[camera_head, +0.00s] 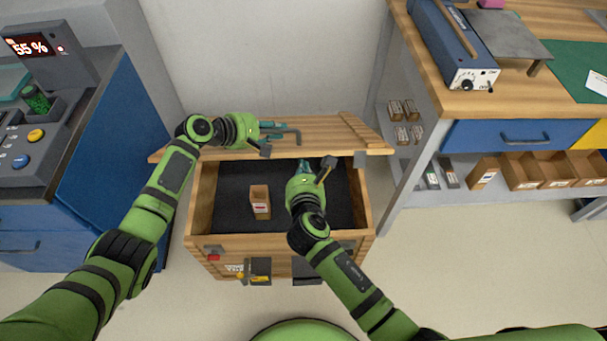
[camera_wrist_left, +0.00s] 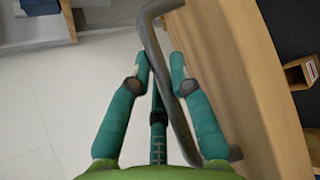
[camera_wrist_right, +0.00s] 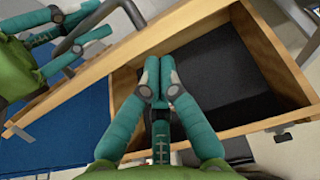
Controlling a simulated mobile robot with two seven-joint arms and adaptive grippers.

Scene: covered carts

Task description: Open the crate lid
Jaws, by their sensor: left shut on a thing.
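The wooden crate (camera_head: 285,245) stands on the floor with its top uncovered and a dark lining inside. Its wooden lid (camera_head: 325,127) is raised and tilted at the far side of the opening; its edge shows in the right wrist view (camera_wrist_right: 90,88). My left gripper (camera_head: 268,131) is shut on the lid's grey bar handle (camera_head: 292,133); the bar passes between the fingers in the left wrist view (camera_wrist_left: 166,80). My right gripper (camera_wrist_right: 160,82) has its fingertips together, with nothing seen between them, over the opening near the lid. A small open brown box (camera_head: 260,203) is inside the crate.
A blue cabinet with a control panel (camera_head: 45,150) stands at left. A workbench (camera_head: 520,98) with a blue device and shelves of small boxes stands at right. A grey wall is behind the crate. The floor between crate and workbench is clear.

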